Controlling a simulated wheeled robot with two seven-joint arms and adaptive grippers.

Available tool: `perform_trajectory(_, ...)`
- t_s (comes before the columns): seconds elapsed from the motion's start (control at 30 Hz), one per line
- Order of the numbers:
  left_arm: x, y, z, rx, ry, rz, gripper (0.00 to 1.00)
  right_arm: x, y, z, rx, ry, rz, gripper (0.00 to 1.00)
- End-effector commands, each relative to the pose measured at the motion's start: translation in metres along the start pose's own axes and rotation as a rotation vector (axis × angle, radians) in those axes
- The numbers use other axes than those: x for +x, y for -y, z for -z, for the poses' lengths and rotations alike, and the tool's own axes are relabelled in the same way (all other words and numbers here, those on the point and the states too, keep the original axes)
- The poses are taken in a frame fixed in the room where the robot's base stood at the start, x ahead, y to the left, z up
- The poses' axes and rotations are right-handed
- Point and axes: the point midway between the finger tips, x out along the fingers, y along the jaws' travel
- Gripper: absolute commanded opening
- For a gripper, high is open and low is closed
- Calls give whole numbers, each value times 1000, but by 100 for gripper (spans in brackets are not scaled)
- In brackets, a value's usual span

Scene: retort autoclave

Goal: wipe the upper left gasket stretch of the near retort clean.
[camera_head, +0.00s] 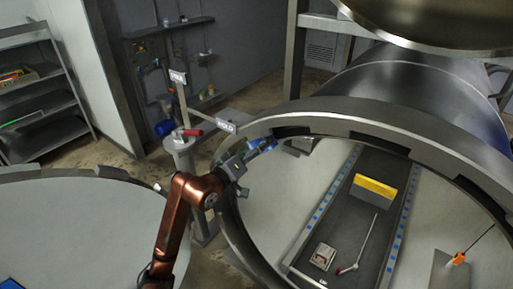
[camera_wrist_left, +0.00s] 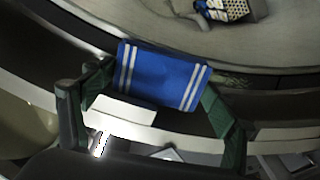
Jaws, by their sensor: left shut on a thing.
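The near retort (camera_head: 233,233) stands open at the right of the head view, its round steel rim facing me. A dark gasket band (camera_head: 291,132) runs inside the rim, and it also shows in the left wrist view (camera_wrist_left: 275,108). A greenish speckled patch (camera_wrist_left: 237,80) lies along it, just right of the cloth. My left gripper (camera_head: 250,158) is at the upper left of the rim, shut on a blue cloth (camera_wrist_left: 160,78) with white stripes. The cloth lies over the band; whether it touches is unclear. My right gripper is not in view.
Inside the retort lie a yellow block (camera_head: 374,187), a thin rod (camera_head: 364,240) and a small box (camera_head: 323,256) on a dark track. An orange-handled tool (camera_head: 458,258) is at right. A post with a red handle (camera_head: 192,132) stands close left of my left gripper.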

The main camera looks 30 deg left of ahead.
Motion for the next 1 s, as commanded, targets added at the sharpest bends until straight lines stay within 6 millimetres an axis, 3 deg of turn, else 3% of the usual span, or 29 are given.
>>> perform_trajectory(1.0, 14, 0, 0, 0, 0, -1, 55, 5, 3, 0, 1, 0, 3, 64)
